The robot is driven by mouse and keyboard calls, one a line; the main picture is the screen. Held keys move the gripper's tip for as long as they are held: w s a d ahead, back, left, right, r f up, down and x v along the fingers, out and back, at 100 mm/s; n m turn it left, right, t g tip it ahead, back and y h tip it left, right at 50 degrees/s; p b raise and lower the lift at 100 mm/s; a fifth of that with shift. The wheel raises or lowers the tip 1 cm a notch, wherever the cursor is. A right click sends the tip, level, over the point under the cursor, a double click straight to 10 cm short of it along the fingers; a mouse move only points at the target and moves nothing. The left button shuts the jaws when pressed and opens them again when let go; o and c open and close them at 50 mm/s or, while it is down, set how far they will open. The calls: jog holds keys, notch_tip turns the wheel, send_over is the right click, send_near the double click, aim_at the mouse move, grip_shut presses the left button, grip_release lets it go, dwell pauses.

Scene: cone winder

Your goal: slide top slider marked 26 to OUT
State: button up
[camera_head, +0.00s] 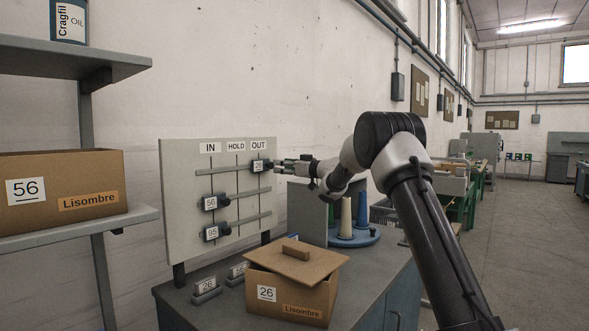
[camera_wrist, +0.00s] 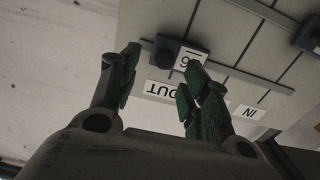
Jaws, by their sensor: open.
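The grey board (camera_head: 180,230) has columns marked IN, HOLD and OUT. The top slider (camera_head: 258,165), a dark block with a white label, sits on the top rail under the OUT label (camera_head: 259,142). In the wrist view, upside down, the slider (camera_wrist: 180,54) is beside the OUT label (camera_wrist: 165,90); a 6 shows on its tag, the rest is unclear. My gripper (camera_head: 278,166) is open at the slider's right in the head view. In the wrist view its fingers (camera_wrist: 166,72) are spread on either side of the slider; I cannot tell whether they touch it. The HOLD label is hidden there.
The slider marked 56 (camera_head: 211,203) and the slider marked 95 (camera_head: 212,232) sit on lower rails under IN. A lidded box (camera_head: 315,300) marked 26 and number tags (camera_head: 206,290) stand on the bench below. Cones stand on a blue round base (camera_head: 361,241) behind.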

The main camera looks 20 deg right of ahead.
jog(key=v, duration=0.6)
jog(key=shift+s+d, duration=0.2)
jog(key=shift+s, duration=0.1)
